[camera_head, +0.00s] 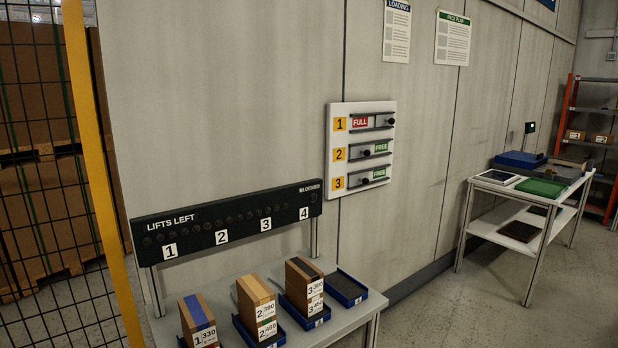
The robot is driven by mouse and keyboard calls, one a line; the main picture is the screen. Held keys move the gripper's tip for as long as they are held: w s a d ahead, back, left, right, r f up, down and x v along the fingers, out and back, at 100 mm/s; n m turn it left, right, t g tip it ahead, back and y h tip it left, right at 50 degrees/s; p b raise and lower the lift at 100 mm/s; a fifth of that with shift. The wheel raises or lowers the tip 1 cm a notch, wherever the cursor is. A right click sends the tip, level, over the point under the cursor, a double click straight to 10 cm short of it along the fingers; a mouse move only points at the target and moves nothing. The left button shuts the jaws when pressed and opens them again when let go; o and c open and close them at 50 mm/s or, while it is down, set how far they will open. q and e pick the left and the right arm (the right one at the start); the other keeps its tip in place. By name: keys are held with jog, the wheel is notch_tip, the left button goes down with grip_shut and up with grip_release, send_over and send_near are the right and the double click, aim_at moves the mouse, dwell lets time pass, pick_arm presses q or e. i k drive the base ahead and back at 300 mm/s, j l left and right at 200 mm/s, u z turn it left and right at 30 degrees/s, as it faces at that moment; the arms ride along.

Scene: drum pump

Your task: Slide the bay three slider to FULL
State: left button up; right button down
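A white slider board (327,148) hangs on the grey wall with three numbered rows. The bay three row is at the bottom, with an orange 3 label (339,183). Its black slider knob (365,181) sits left of the green FREE sign (379,173), which is uncovered. In row two, the knob (366,153) also sits left of a green FREE sign (381,147). In row one, the knob (391,121) is at the right end and a red FULL sign (360,122) shows. Neither gripper is in view.
Below left of the board, a table (349,325) holds blue trays with brown boxes (304,284) under a black LIFTS LEFT panel (228,219). A white table (480,226) stands at the right. A yellow-post mesh fence (98,165) is at the left. Floor between the tables is clear.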

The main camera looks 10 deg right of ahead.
aim_at(354, 180)
jog(key=i+l+u, duration=0.15)
jog(key=i+l, duration=0.2)
jog(key=i+l+u, duration=0.35)
jog(key=i+l, duration=0.2)
jog(key=l, duration=0.3)
jog(key=i+l+u, duration=0.2)
jog(key=l, duration=0.25)
jog(key=i+l, duration=0.1)
jog(key=l, duration=0.3)
